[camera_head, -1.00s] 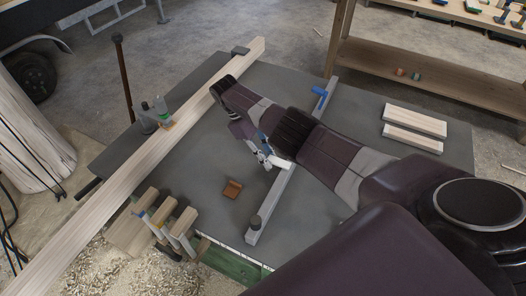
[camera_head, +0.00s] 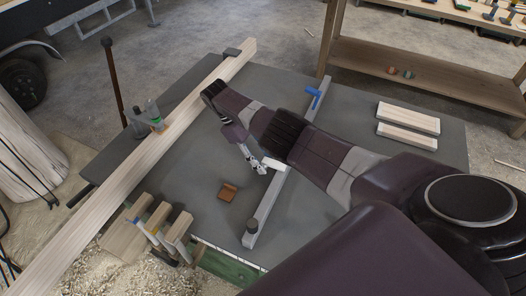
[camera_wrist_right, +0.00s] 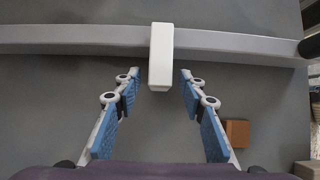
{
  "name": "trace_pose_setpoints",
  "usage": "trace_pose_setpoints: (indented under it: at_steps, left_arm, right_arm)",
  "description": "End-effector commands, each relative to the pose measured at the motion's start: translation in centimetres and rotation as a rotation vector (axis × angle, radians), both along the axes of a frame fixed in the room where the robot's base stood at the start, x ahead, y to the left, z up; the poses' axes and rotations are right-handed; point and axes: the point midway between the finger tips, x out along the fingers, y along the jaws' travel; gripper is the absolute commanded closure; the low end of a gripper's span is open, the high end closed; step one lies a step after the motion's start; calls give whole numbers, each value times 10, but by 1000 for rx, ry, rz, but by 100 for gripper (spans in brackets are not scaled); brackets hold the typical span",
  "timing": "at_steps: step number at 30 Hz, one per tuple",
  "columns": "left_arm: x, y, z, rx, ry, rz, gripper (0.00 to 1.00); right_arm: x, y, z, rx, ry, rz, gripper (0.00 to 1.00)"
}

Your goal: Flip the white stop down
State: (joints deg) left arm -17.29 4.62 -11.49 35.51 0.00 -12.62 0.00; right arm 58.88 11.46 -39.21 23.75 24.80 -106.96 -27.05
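The white stop (camera_head: 276,164) is a small white block on the long grey bar (camera_head: 265,208) that lies across the dark tabletop. In the right wrist view the white stop (camera_wrist_right: 161,57) sticks out from the bar toward my gripper. My right gripper (camera_wrist_right: 158,78) is open, with one blue-padded finger on each side of the stop's near end. Gaps show on both sides, so the fingers do not grip it. In the head view my right gripper (camera_head: 256,163) is beside the stop, partly covered by my wrist. My left gripper is out of view.
A blue stop (camera_head: 314,94) sits farther up the bar. A brown block (camera_head: 228,191) lies left of the bar. A long plank (camera_head: 150,160) crosses the table's left side, with bottles (camera_head: 150,115) beside it. Two short boards (camera_head: 408,118) lie at right. Clamps (camera_head: 160,228) stand at the front left.

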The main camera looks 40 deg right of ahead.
Motion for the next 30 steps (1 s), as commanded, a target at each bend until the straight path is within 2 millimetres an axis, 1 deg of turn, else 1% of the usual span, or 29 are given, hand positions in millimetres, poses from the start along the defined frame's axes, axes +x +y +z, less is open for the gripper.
trace_pose_setpoints:
  at_steps: [5,8,13,18,25,27,30]
  left_arm:
    - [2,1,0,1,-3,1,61]
    - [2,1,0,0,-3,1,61]
    - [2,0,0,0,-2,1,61]
    - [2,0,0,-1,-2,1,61]
    - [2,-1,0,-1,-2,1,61]
    - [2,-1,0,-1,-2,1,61]
    - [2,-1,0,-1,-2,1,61]
  right_arm:
    - [1,0,5,0,-2,1,62]
    - [1,-1,12,0,-3,0,62]
    - [3,-2,31,-4,-9,3,62]
    - [6,-1,42,-3,-16,3,62]
    - [0,-2,52,-4,0,0,62]
    - [3,-2,63,-4,-8,1,62]
    - [2,-2,73,-3,-5,1,62]
